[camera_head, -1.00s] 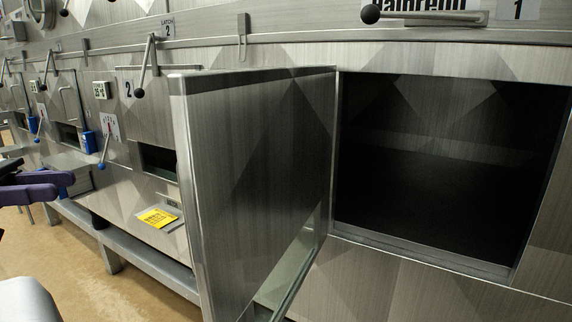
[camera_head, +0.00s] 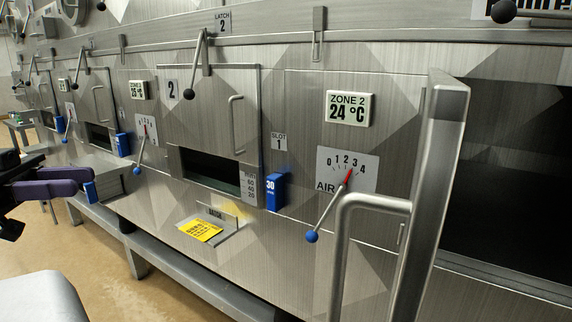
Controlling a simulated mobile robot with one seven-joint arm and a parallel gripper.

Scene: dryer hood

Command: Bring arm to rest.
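My gripper (camera_head: 88,180) shows at the left edge of the head view, with purple fingers (camera_head: 45,188) pointing right. The fingers overlap from this angle, so I cannot tell whether they are apart or together. I see nothing held between them. My dark wrist is partly cut off by the left edge. The gripper stands away from the open metal door (camera_head: 440,180), which is seen nearly edge-on at the right with its bar handle (camera_head: 345,240) facing left.
A dark open compartment (camera_head: 510,180) lies right of the door. The panel bears a Zone 2 display (camera_head: 349,108), an air lever (camera_head: 328,210), a blue block (camera_head: 274,192) and a yellow card (camera_head: 200,230). A metal rail (camera_head: 180,270) runs below. Tan floor shows at lower left.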

